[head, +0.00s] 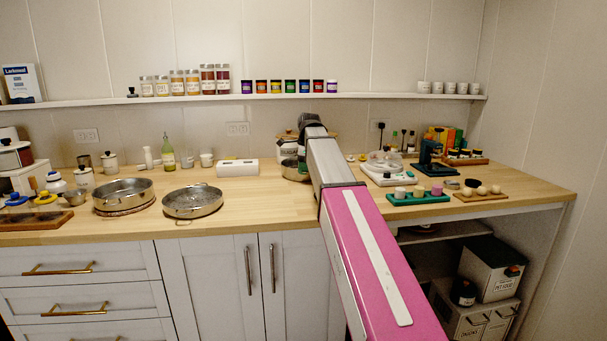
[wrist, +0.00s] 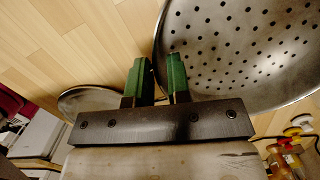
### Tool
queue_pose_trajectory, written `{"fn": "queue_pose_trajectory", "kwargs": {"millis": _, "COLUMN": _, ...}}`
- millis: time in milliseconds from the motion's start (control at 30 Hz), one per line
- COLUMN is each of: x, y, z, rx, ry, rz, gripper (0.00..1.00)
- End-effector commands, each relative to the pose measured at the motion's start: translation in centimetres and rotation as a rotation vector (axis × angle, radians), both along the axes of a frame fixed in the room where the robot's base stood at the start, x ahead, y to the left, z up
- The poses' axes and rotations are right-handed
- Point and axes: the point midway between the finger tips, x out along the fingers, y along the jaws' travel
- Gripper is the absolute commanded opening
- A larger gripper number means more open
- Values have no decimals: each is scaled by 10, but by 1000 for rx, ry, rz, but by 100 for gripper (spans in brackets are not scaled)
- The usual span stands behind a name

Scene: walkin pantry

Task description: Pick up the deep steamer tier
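Two round steel pans stand at the left of the counter in the head view: a taller-walled one (head: 124,205) and a shallower-looking one (head: 193,212) to its right. A third steel vessel (head: 291,172) is partly hidden behind my arm. In the wrist view a steel steamer tier with a perforated floor (wrist: 245,45) fills the upper right. I cannot tell for certain which head-view vessel it is. My gripper (wrist: 160,58) has two green fingers with a gap between them. The tier's rim shows behind and between the fingers; contact is unclear. In the head view the fingers are hidden.
Another round steel piece (wrist: 82,98) lies left of my fingers in the wrist view. A white box (head: 237,168), a green bottle (head: 168,155) and jars stand at the counter's back. A green tray (head: 418,197) is to the right. Bare wood lies between the pans and my arm.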

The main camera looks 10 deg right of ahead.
Motion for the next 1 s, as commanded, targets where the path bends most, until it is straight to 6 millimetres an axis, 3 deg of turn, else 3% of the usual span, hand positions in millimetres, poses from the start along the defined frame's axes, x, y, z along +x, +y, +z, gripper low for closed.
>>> {"fn": "queue_pose_trajectory", "kwargs": {"millis": 133, "x": 0, "y": 2, "z": -18, "rx": 0, "ry": 1, "rz": 0, "gripper": 18}}
{"fn": "queue_pose_trajectory", "kwargs": {"millis": 367, "x": 0, "y": 3, "z": -19, "rx": 0, "ry": 0, "rz": 0, "gripper": 18}}
{"fn": "queue_pose_trajectory", "kwargs": {"millis": 433, "x": 0, "y": 3, "z": -19, "rx": 0, "ry": 0, "rz": 0, "gripper": 0}}
{"fn": "queue_pose_trajectory", "kwargs": {"millis": 1000, "x": 1, "y": 3, "z": -9, "rx": 0, "ry": 0, "rz": 1, "gripper": 0}}
